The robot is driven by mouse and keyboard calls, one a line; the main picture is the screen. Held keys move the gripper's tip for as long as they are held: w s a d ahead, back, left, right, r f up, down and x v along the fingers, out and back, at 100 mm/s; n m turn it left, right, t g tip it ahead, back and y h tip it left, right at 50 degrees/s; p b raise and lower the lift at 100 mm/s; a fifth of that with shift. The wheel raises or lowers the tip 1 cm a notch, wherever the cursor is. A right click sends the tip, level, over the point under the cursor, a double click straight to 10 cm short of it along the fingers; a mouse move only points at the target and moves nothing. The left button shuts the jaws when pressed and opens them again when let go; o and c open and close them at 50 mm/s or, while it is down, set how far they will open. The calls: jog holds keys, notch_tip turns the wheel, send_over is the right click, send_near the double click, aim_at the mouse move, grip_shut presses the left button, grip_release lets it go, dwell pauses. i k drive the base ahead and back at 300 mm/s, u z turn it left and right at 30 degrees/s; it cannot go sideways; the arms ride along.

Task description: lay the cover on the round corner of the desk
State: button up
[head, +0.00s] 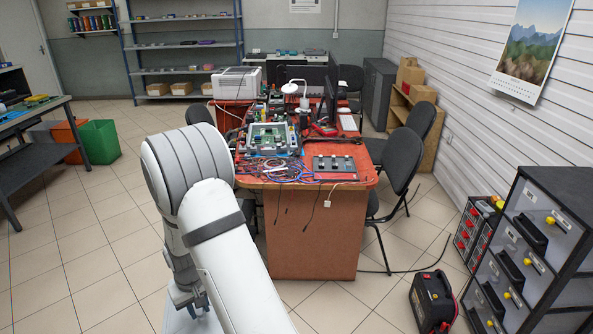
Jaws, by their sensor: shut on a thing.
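The desk (311,238) has a red top and reddish-brown front and stands ahead of my arm. Its near right corner (372,180) looks rounded and bare. Its near left corner is partly behind my arm. My gripper (188,298) points down at the lower left, short of the desk and in front of it, partly hidden by my white arm. It is shut on a pale thing (188,322) cut off by the bottom edge. I cannot tell from its shape whether this is the cover. No other cover shows on the desk.
A grey switch box (334,164), loose cables (285,171) and an open device (268,138) crowd the desk's near end. Black chairs (399,160) stand along its right side. A black-and-red case (432,300) and drawers (530,250) are at right.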

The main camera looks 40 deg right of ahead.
aim_at(272, 169)
jog(key=z, duration=0.85)
jog(key=i, duration=1)
jog(key=z, duration=0.05)
